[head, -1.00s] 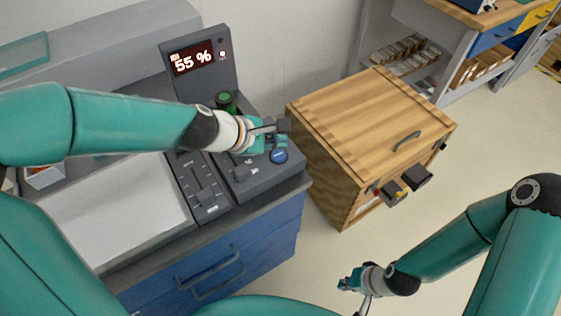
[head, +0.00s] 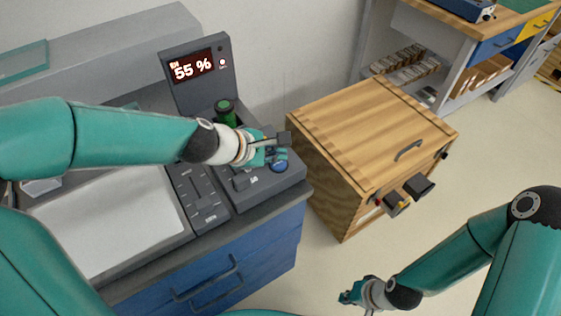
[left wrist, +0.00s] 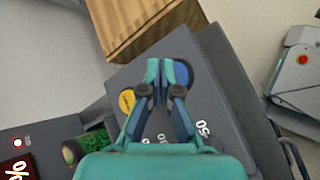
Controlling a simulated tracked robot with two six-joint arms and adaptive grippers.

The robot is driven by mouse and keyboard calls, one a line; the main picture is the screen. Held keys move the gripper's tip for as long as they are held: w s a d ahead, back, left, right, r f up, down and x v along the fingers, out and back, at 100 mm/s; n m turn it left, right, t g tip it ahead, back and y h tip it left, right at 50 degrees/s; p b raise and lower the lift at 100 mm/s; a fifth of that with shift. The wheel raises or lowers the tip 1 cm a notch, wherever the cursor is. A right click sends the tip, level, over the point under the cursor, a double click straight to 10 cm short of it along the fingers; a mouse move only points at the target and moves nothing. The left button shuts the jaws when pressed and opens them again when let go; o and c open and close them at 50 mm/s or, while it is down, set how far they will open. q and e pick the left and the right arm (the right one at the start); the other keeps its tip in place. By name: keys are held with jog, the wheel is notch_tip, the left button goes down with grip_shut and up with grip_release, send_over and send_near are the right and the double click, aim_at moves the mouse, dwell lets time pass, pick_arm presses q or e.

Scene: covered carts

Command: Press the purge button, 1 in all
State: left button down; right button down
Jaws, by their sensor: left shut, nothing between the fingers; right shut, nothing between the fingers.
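The grey control panel (head: 268,187) carries a round blue button (head: 279,167), which also shows in the left wrist view (left wrist: 183,74). A yellow button (left wrist: 127,101) sits on the same panel in the left wrist view; my arm hides it in the head view. I cannot read the label on either button. My left gripper (head: 281,153) is shut and empty. In the left wrist view its fingertips (left wrist: 161,70) overlap the blue button's left edge; I cannot tell whether they touch it. My right gripper (head: 347,297) is shut and empty, low over the floor.
A display (head: 194,66) reading 55 % stands behind the panel, with a green knob (head: 225,112) before it. Sliders (head: 204,200) lie left of the panel. A wooden cabinet (head: 365,130) stands close on the right. Floor near my right arm is clear.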

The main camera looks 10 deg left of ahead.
aim_at(277, 164)
pick_arm(q)
jog(key=shift+f, duration=0.15)
dwell(0.5)
jog(key=shift+f+b, duration=0.25)
jog(key=shift+b, duration=0.1)
jog(key=shift+f+b, duration=0.45)
dwell(0.6)
jog(key=shift+r+p, duration=0.85)
jog(key=shift+r, duration=0.05)
notch_tip(277, 164, up, 5)
jog(key=p, duration=0.5)
dwell(0.7)
